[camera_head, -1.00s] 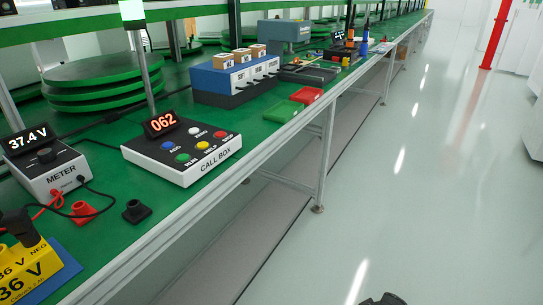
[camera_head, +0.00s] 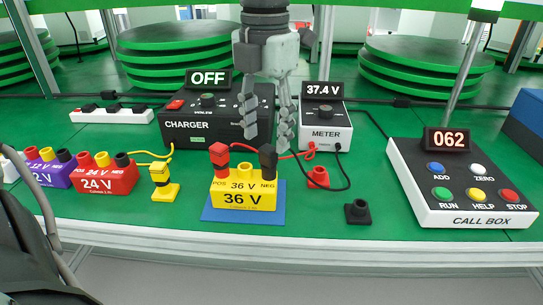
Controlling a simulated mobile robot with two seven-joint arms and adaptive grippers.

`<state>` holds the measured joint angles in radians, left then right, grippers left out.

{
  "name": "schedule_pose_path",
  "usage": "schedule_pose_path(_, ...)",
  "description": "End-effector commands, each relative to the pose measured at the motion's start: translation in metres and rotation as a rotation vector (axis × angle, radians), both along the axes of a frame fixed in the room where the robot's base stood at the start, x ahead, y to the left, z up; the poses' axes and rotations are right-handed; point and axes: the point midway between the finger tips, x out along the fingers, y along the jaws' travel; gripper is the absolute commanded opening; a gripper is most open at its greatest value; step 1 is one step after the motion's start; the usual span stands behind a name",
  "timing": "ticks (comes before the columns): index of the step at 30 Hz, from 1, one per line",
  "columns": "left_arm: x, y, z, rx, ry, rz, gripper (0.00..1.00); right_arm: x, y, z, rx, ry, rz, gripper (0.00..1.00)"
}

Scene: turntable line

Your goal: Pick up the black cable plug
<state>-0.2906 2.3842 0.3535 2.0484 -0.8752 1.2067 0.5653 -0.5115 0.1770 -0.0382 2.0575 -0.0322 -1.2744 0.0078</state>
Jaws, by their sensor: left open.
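The black cable plug (camera_head: 267,160) sits on the NEG post of the yellow 36 V battery (camera_head: 242,199), which stands on a blue mat (camera_head: 210,211). A black cable runs from it around to the meter (camera_head: 325,131). A red plug (camera_head: 219,155) sits on the POS post. My left gripper (camera_head: 267,139) points down from above, its two grey fingers apart and empty. In the picture its fingertips are just above the black plug; I cannot tell the exact gap in depth. My right gripper is not in view.
The charger (camera_head: 190,126), showing OFF, stands behind the battery. A small yellow piece (camera_head: 163,184) and a red 24 V battery (camera_head: 106,180) are at left. Red (camera_head: 318,177) and black (camera_head: 357,212) small holders and the call box (camera_head: 459,184) are at right.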

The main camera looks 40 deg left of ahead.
Motion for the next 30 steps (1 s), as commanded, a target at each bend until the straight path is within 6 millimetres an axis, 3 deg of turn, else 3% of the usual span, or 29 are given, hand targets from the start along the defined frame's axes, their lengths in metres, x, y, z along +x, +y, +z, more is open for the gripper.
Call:
schedule_pose_path(7,-0.001,-0.004,-0.036,-0.001,0.003,0.000,0.49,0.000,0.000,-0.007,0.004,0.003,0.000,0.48)
schedule_pose_path(16,-0.001,-0.004,-0.041,-0.002,0.000,0.000,0.49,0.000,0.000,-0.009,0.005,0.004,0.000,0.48)
schedule_pose_path(27,-0.001,-0.004,-0.041,-0.002,0.000,0.000,0.04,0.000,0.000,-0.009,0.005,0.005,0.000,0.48)
schedule_pose_path(30,-0.001,-0.004,-0.041,-0.002,-0.001,0.000,0.01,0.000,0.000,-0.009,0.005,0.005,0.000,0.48)
